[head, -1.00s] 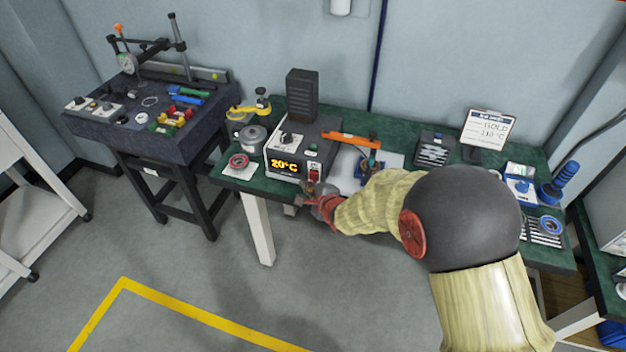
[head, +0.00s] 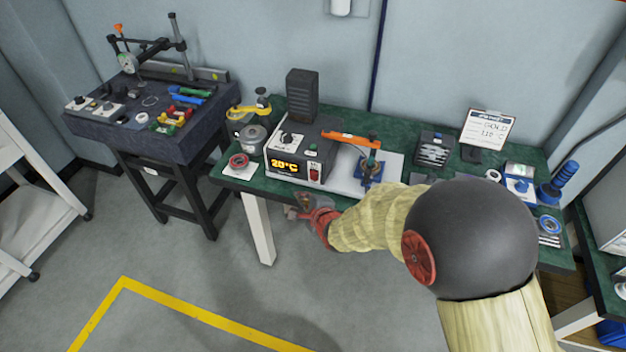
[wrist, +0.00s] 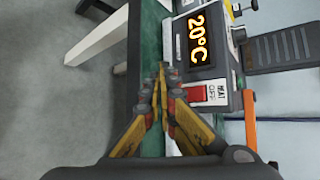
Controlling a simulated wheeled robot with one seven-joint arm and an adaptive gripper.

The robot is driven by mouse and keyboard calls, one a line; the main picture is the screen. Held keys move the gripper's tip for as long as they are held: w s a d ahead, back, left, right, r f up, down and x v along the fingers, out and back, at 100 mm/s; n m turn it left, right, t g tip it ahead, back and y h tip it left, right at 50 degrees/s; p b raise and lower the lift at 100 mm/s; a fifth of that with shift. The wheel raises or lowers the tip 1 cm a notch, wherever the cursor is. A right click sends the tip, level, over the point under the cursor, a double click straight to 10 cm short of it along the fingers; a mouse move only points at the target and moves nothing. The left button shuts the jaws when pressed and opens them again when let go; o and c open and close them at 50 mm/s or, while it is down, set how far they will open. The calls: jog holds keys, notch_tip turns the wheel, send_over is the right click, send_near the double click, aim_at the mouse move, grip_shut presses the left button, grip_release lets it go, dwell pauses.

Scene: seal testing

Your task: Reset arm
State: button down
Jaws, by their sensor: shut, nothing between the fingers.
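My gripper (head: 301,207) is at the front edge of the green workbench (head: 236,184), just in front of the heater unit (head: 299,152). In the wrist view its fingertips (wrist: 160,80) meet, shut with nothing between them. The heater unit's display (wrist: 199,40) reads 20°C. Beside the display is a red switch (wrist: 196,94) labelled HEAT OFF. The fingertips appear close to the switch but apart from it.
A soldering-like stand with an orange bar (head: 350,140) is right of the heater. A red coil (head: 239,161) and a metal pot (head: 252,138) stand left. A sign (head: 488,129) is at the back. Open floor lies in front.

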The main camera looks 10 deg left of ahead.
dwell(0.4)
jog(key=s+d+f+n+g+h, duration=0.5)
jog(key=s+d+f+n, duration=0.1)
jog(key=s+d+n, duration=0.4)
jog(key=s+d+r+n, duration=0.1)
jog(key=s+d+r, duration=0.5)
jog(key=d+r, duration=0.3)
jog(key=s+d+r+n+h, duration=0.1)
jog(key=s+d+r+n, duration=0.1)
jog(key=s+d+r, duration=0.4)
jog(key=s+d+r+n+t+h, duration=0.1)
jog(key=s+d+r, duration=0.5)
jog(key=d+r, duration=0.6)
notch_tip(320, 180, up, 2)
jog(key=shift+n, duration=0.6)
